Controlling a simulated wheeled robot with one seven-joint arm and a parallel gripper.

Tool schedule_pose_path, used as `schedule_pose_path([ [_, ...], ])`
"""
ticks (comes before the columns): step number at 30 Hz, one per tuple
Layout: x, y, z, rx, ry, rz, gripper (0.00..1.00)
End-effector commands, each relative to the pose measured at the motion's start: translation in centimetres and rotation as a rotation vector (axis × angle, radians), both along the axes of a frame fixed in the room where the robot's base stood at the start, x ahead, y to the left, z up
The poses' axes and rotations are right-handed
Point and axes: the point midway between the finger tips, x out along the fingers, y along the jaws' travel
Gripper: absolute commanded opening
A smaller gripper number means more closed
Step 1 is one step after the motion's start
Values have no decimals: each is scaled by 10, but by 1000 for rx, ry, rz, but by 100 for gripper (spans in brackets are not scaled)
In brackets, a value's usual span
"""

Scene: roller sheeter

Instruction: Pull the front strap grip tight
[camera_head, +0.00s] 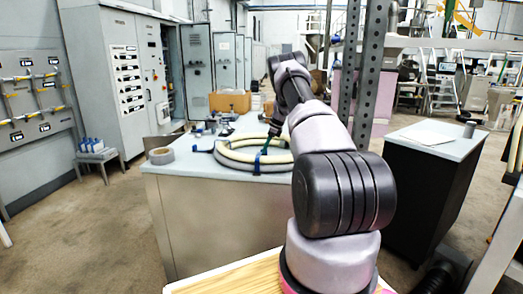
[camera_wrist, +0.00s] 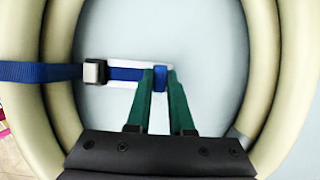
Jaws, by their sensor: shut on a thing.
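My gripper (camera_wrist: 160,84) with its green fingers is shut on the front strap grip (camera_wrist: 160,73), a small blue block between the fingertips. It also shows, small, in the head view. The blue strap (camera_wrist: 40,72) crosses the left side of the cream hose coil (camera_wrist: 58,110) and passes through a grey-and-black buckle (camera_wrist: 95,72). From the buckle a blue strap tail (camera_wrist: 126,74) runs right to the grip, over a white strip. In the head view the coil (camera_head: 226,158) lies on the table, with a blue strap (camera_head: 257,162) around its front. My arm partly hides the coil.
The coil lies on a pale-topped table (camera_head: 185,182). A black cabinet (camera_head: 430,185) stands to the right. The tabletop inside the coil is clear around the grip.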

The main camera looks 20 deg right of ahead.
Motion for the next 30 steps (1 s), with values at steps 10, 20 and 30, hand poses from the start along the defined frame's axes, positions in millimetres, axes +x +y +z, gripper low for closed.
schedule_pose_path([
  [10, 0, -2, 0, -3, -1, -2, 32],
  [20, -4, -8, 18, -2, -4, -3, 32],
  [30, -18, -29, 80, -3, -3, -3, 32],
])
